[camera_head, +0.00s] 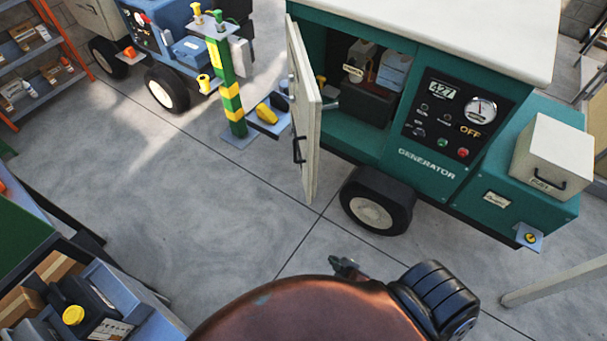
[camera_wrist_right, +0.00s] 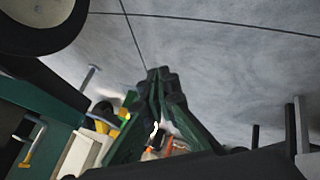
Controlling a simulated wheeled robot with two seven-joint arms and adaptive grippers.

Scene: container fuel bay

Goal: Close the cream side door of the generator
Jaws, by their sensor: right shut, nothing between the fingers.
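The teal generator (camera_head: 430,170) stands at the upper right in the head view. Its cream side door (camera_head: 304,125) is open and juts out from the left edge of the bay opening, with a black handle (camera_head: 298,150) on its outer face. My right gripper (camera_head: 345,267) is low in the head view, in front of the door and wheel, apart from both and partly hidden by my arm. In the right wrist view its fingers (camera_wrist_right: 158,80) are shut and empty, with a cream panel (camera_wrist_right: 85,150), probably the door, at lower left. My left gripper is not in view.
The generator's black wheel (camera_head: 377,203) is right of the door's lower edge. A green and yellow post (camera_head: 231,95) stands left of the door. A blue bin (camera_head: 130,295) with a dark container is at lower left. The floor between is clear.

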